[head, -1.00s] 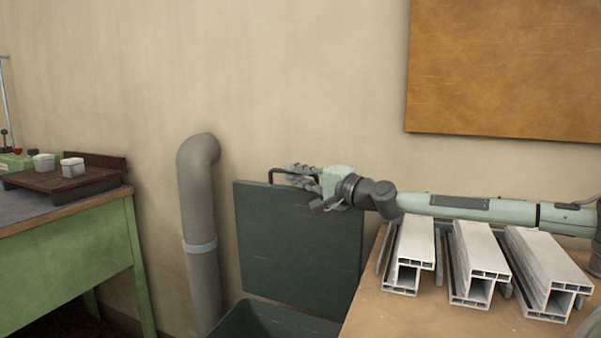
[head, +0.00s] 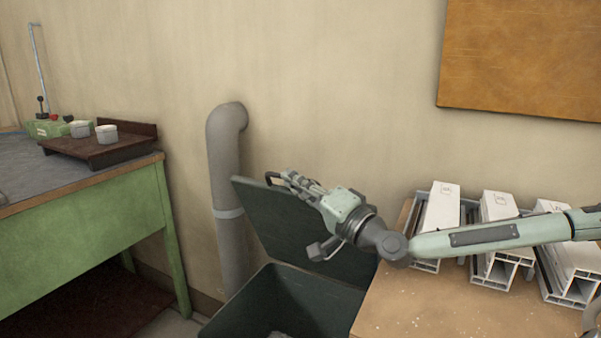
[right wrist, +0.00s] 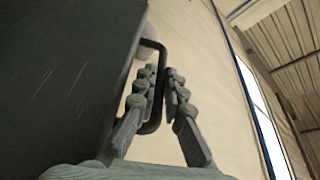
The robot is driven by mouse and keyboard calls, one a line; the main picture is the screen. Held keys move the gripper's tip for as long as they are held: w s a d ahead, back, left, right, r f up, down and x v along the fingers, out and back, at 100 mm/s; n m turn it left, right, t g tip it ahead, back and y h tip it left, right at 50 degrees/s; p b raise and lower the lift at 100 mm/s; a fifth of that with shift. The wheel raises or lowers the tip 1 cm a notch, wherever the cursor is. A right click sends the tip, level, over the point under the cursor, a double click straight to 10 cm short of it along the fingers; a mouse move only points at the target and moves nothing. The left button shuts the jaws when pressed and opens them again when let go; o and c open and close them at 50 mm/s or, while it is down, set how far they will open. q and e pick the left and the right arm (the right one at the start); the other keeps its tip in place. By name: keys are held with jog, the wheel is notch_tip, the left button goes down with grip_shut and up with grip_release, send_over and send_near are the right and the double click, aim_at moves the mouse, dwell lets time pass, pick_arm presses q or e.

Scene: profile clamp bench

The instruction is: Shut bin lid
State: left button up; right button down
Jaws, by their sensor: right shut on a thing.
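A dark bar handle (head: 285,180) is at the lid's upper edge. My right gripper (head: 298,186) is shut on the handle. In the right wrist view, the fingers of my right gripper (right wrist: 165,92) lie either side of the black handle (right wrist: 154,108), with the lid (right wrist: 60,80) at the left. Part of the lid is hidden behind my gripper. My left gripper is not in view.
A wooden bench (head: 405,310) with several white profiles (head: 440,207) stands right of the bin. A grey pipe (head: 225,180) rises behind the bin's left side. A green table (head: 90,225) with a brown tray (head: 105,150) and two white cups is at the left.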

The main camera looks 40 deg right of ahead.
jog(key=shift+f, duration=0.1)
jog(key=c, duration=1.9)
grip_release()
jog(key=v, duration=0.7)
jog(key=shift+s, duration=0.3)
jog(key=shift+s+d, duration=0.1)
jog(key=shift+s, duration=0.05)
